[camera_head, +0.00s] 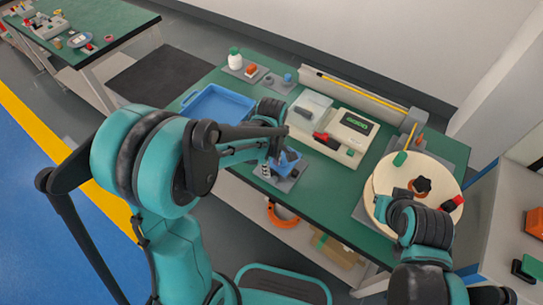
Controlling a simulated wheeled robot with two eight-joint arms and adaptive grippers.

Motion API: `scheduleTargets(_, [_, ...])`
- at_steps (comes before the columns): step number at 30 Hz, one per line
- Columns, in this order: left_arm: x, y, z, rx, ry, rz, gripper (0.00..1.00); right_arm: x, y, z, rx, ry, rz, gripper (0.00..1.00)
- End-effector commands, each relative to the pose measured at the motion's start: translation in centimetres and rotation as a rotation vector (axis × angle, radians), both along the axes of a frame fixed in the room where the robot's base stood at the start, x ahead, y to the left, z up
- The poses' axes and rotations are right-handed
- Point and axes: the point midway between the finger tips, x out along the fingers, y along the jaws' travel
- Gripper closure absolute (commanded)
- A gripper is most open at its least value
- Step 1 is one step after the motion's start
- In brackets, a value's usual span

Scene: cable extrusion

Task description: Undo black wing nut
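The black wing nut (422,184) sits at the middle of a round, pale wooden disc (388,178) on the right part of the green bench. My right arm comes up from the bottom right and its dark gripper (400,194) is over the disc, just left of and nearer than the nut. Its fingers are too small and hidden to read. My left gripper (278,157) is at the bench's front edge, by a small blue part (289,160) on a grey plate. Whether it touches or holds that part cannot be told.
A blue tray (218,103) lies at the bench's left. A white machine with a green display (355,123) stands behind the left gripper. A red piece (453,203) and a green piece (400,158) are at the disc's rim. An orange ring (283,216) is below the bench.

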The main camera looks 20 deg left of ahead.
Motion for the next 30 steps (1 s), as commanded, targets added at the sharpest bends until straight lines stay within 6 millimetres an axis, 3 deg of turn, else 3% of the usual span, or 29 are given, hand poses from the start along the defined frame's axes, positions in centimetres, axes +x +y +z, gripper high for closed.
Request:
scheduleTargets(9, [-0.1, 0.0, 6.9, 0.0, 0.0, 0.0, 0.62, 0.0, 0.0, 0.0, 0.0, 0.0, 0.0, 1.0])
scheduleTargets(15, [-0.1, 0.0, 9.8, 0.0, 0.0, 0.0, 0.62, 0.0, 0.0, 0.0, 0.0, 0.0, 0.0, 1.0])
scheduleTargets(30, [0.0, 0.0, 10.7, 0.0, 0.0, 0.0, 0.62, 0.0, 0.0, 0.0, 0.0, 0.0, 0.0, 1.0])
